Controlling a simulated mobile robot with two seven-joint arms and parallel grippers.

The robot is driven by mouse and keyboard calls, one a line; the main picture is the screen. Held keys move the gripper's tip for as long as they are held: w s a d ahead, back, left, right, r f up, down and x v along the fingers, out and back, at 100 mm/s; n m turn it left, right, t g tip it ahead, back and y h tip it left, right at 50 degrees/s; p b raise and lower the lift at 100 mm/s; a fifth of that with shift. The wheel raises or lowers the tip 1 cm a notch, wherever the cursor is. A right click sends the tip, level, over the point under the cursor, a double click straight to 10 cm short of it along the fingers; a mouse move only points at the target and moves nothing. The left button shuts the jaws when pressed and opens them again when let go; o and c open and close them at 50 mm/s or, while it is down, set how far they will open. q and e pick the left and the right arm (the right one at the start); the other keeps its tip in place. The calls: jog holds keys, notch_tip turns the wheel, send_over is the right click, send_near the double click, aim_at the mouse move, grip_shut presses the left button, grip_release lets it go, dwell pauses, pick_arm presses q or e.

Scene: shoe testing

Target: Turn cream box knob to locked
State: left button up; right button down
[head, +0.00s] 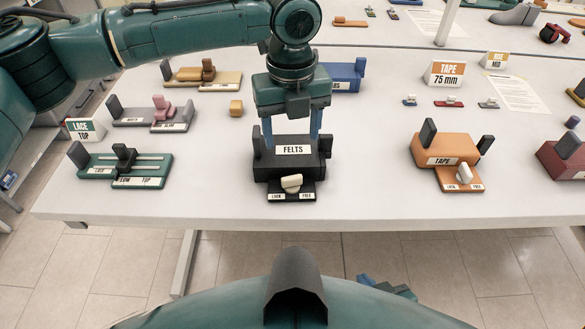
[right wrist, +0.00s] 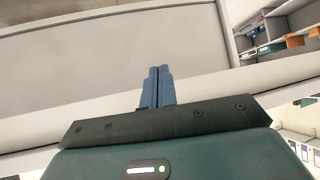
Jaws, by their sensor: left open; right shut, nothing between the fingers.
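I see no box with a cream body. The black FELTS box (head: 262,172) has a cream knob (head: 291,183) on its front plate, lying nearly sideways above the words LOCK and FREE. The orange TAPE box (head: 428,149) has a similar cream knob (head: 464,174), standing more upright, with the same words. My left gripper (head: 292,138) is open, pointing down at the FELTS box, its blue fingers apart behind the sign; whether they touch the box is unclear. My right gripper (right wrist: 157,88) is shut and empty, away from the boxes.
A green slider fixture (head: 95,167) marked LOW and TOP stands at the left. A dark red box (head: 560,165) is cut off at the right edge. A small orange block (head: 236,108) lies left of my left gripper. The white table (head: 365,195) is clear between the FELTS and TAPE boxes.

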aim_at(292, 177)
pick_arm(q)
notch_tip(292, 177, down, 11)
jog(key=shift+r+p, duration=0.1)
jog(key=shift+p, duration=0.4)
jog(key=shift+f, duration=0.5)
pick_arm(e)
jog(key=shift+s, duration=0.4)
